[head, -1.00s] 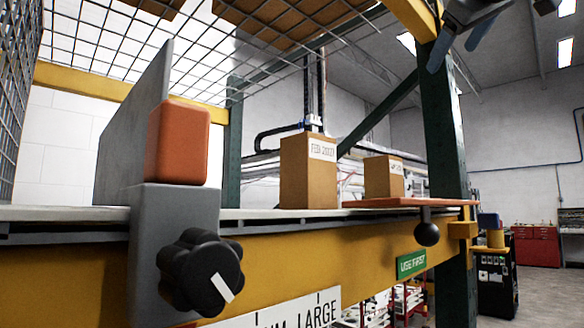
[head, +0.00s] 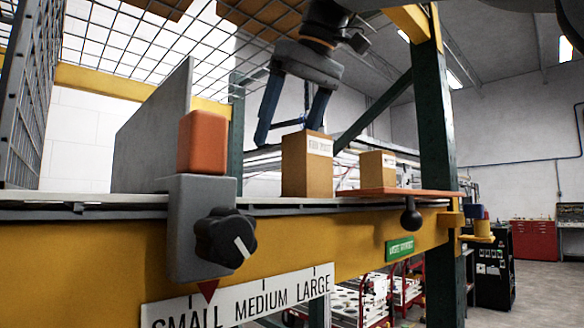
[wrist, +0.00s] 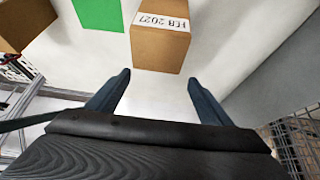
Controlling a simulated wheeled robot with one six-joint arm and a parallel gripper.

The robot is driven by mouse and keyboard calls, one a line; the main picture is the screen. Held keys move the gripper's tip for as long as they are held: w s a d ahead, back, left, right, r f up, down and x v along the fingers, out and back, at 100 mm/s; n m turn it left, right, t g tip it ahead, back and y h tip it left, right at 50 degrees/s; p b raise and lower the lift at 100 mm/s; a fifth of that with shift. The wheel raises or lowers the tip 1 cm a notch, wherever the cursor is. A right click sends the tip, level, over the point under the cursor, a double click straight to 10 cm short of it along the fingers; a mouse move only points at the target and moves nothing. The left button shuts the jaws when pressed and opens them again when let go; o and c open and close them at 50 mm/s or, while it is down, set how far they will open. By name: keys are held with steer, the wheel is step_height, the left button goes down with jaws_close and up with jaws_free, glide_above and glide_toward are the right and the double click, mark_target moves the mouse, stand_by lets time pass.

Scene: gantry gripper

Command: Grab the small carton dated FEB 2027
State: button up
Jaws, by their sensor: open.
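The carton labelled FEB 2027 (head: 306,172) is a brown box standing upright on the pale deck. In the wrist view, this carton (wrist: 160,45) is at the top centre with its white date label readable. My gripper (head: 290,131) is open and empty, its two blue fingers pointing down around the height of the carton's top. In the wrist view, my gripper (wrist: 158,77) has its fingers apart, with the carton just beyond the tips, roughly between them. I see no contact.
A smaller carton (head: 377,172) stands on a red plate (head: 392,191) to the right; its label is unreadable. A grey upright plate (head: 155,140) and an orange block (head: 202,142) are left. A black knob (head: 225,238) sits above a SMALL, MEDIUM, LARGE scale (head: 250,300).

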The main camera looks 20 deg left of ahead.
mark_target(301, 171)
steer(key=shift+g+h, duration=0.3)
steer(key=shift+h, duration=0.2)
steer(key=d, duration=0.1)
steer(key=s+d, duration=0.1)
steer(key=d, duration=0.2)
steer(key=shift+s+d+f, duration=0.15)
steer(key=shift+d+f, duration=0.1)
steer(key=shift+s+d+f, duration=0.25)
steer(key=shift+d, duration=0.3)
steer(key=shift+p+x, duration=0.55)
steer(key=shift+x, duration=3.2)
steer(key=shift+c, duration=0.3)
steer(key=c, duration=1.3)
steer(key=shift+r, duration=0.15)
